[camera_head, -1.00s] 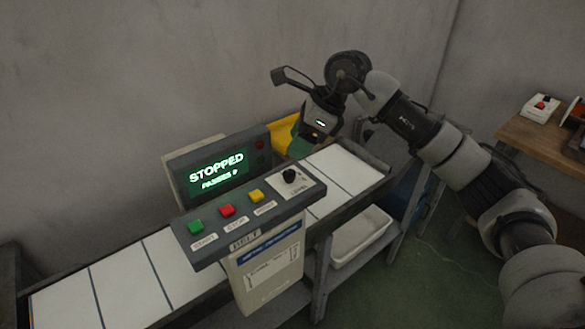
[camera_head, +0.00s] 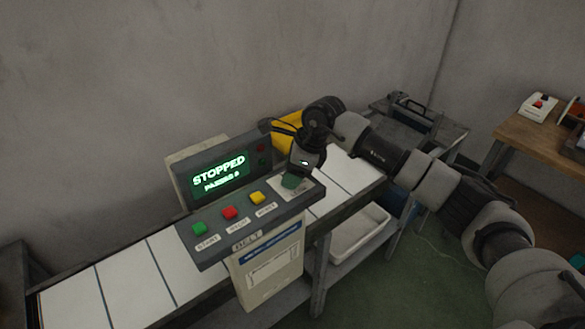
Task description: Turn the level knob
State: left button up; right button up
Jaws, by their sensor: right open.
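The control panel (camera_head: 215,240) stands over the conveyor belt, with a green button (camera_head: 199,229), a red button (camera_head: 229,213) and a yellow button (camera_head: 257,198) in a row. The black level knob sits on a white plate (camera_head: 311,187) at the panel's right end, and my right gripper hides it now. My right gripper (camera_head: 292,182) points down over that plate, open. I cannot tell whether its fingers are around the knob or just above it. My left gripper is out of view.
The white-slatted belt (camera_head: 120,282) runs under the panel from lower left to upper right. A yellow bin (camera_head: 287,122) stands behind the panel. A white tray (camera_head: 360,233) sits on the lower shelf. A wooden table (camera_head: 543,142) stands at the far right.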

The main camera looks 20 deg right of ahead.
jog(key=c, duration=0.9)
jog(key=shift+f+m, duration=0.1)
jog(key=shift+m, duration=0.2)
jog(key=m+b, duration=0.1)
jog(key=m, duration=0.1)
jog(key=m+t+h+b, duration=0.1)
jog(key=m+b, duration=0.1)
jog(key=shift+s+a+t, duration=0.1)
jog(key=shift+s+t, duration=0.05)
jog(key=shift+t, duration=0.15)
jog(key=shift+m+t+h+b, duration=0.45)
jog(key=shift+m+b, duration=0.7)
jog(key=shift+m, duration=0.45)
jog(key=o, duration=0.9)
